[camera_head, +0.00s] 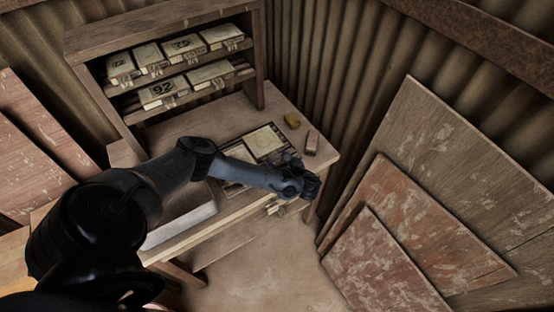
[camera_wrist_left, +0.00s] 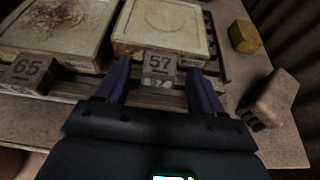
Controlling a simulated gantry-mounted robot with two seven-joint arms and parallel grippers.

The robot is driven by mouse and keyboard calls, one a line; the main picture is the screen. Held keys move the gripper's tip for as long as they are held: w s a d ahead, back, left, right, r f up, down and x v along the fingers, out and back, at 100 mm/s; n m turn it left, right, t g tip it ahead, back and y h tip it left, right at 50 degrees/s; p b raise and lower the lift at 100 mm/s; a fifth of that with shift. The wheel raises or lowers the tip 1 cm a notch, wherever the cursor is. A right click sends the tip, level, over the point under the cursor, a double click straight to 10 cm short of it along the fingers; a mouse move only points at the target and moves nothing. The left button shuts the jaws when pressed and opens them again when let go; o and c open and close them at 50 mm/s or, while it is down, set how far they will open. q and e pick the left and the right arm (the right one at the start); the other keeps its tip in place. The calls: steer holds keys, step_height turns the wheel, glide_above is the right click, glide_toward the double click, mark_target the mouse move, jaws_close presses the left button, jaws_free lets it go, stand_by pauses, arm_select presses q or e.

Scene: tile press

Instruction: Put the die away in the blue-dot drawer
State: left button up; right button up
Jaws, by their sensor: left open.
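A pale, square plate-like die (camera_wrist_left: 165,25) with a "57" tag (camera_wrist_left: 160,63) lies in a rack on the bench. A second one (camera_wrist_left: 55,25), stained brown and tagged "65" (camera_wrist_left: 28,72), lies left of it. My left gripper (camera_wrist_left: 160,80) is open, its two dark fingers on either side of the "57" tag; I cannot tell whether they touch it. In the head view my left gripper (camera_head: 302,187) is over the bench's front edge and partly hides the rack. No blue dot can be made out on any drawer. My right gripper is not in view.
A yellow block (camera_head: 292,119) and a reddish-brown brush-like block (camera_head: 311,143) lie on the bench's right end. A wooden shelf unit (camera_head: 150,30) behind holds several numbered plates. Boards (camera_head: 375,265) lean at the right.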

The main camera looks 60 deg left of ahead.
arm_select(q)
steer(key=p+v, duration=0.3)
steer(key=v, duration=0.7)
steer(key=shift+r, duration=0.2)
steer(key=shift+o, duration=0.4)
steer(key=shift+d+p, duration=0.4)
steer(key=shift+p, duration=0.15)
